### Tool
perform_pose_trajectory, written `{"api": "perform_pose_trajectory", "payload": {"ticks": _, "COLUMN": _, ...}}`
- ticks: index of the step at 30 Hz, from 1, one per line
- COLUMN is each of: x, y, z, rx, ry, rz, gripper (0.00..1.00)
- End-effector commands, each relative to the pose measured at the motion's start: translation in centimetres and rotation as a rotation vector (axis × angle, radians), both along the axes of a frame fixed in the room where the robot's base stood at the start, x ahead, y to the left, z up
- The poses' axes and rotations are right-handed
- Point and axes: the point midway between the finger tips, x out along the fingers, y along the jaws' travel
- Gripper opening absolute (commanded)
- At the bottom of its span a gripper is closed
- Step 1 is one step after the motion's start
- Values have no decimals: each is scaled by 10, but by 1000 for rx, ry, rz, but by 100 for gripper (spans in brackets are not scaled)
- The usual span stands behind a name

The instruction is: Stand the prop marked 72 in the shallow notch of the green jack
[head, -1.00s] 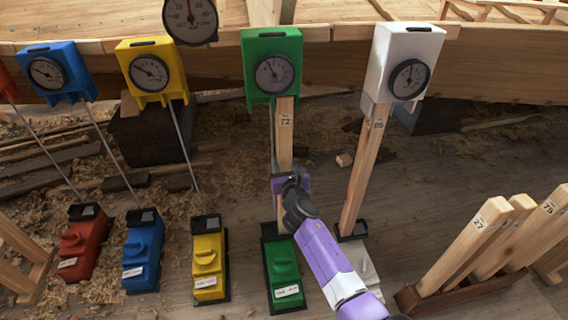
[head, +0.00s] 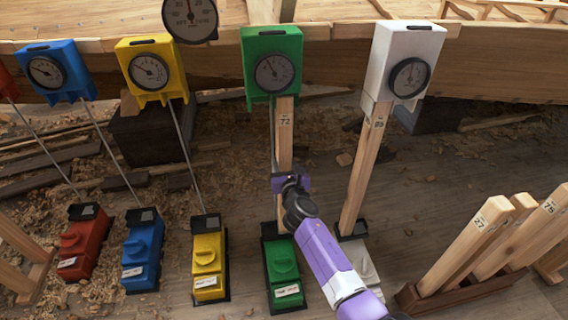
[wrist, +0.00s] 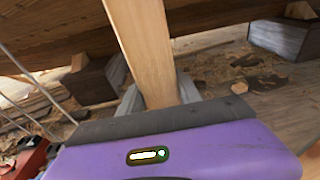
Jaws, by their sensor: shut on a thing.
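The prop marked 72 (head: 285,140) stands nearly upright between the green jack's upper box (head: 271,62) and its green base (head: 283,268). Its top meets the underside of the green box and its foot comes down at the back of the base. My gripper (head: 291,185) is shut on this prop at mid-height. In the wrist view the pale wooden prop (wrist: 147,50) rises from behind my purple gripper (wrist: 170,150). The arm and gripper hide part of the prop, and I cannot tell which notch its foot is in.
A white jack (head: 406,60) with a prop marked 95 (head: 366,165) stands close on the right. A yellow jack (head: 151,70) and a blue jack (head: 56,72) stand left. A rack (head: 460,292) of several props, one marked 27 (head: 465,245), is at lower right.

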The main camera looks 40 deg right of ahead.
Motion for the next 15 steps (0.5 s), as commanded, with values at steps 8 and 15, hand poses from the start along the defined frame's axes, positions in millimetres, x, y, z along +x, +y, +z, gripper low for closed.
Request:
{"api": "perform_pose_trajectory", "payload": {"ticks": 8, "x": 1, "y": 0, "z": 0, "rx": -1, "ry": -1, "rz": 0, "gripper": 0}}
{"api": "perform_pose_trajectory", "payload": {"ticks": 15, "x": 0, "y": 0, "z": 0, "rx": -1, "ry": 1, "rz": 0, "gripper": 66}}
